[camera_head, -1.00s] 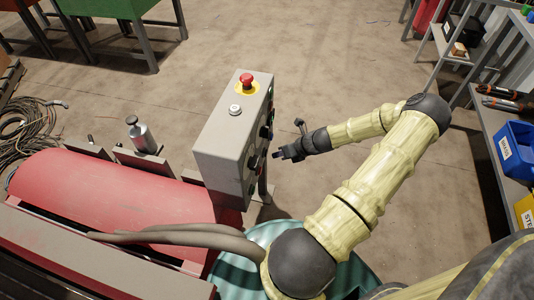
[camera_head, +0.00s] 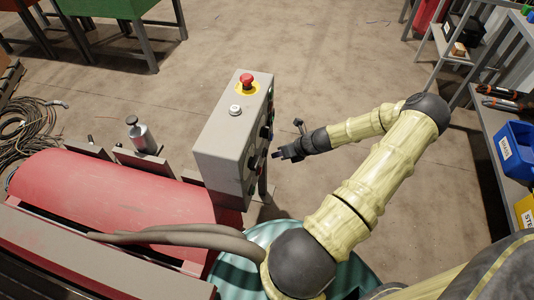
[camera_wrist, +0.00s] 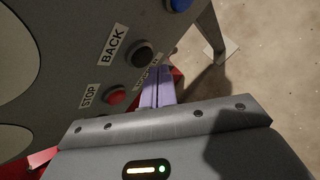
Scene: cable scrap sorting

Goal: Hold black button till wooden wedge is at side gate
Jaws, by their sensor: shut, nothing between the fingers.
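A black button (camera_wrist: 143,54) sits beside the BACK label on the grey control box, which also shows in the head view (camera_head: 222,135). My gripper (camera_wrist: 158,70) is shut and empty, with its pale purple fingers pointing at the panel. The fingertips appear just below and to the right of the black button, and I cannot tell whether they touch it. In the head view my gripper (camera_head: 278,154) is at the right face of the box. I cannot make out the wooden wedge or the side gate.
A red button (camera_wrist: 115,96) by the STOP label and a blue button (camera_wrist: 180,4) are on the same panel. A red emergency knob (camera_head: 246,80) tops the box. A red cylinder (camera_head: 110,200) lies left. A blue bin (camera_head: 517,150) stands right. Open floor lies behind.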

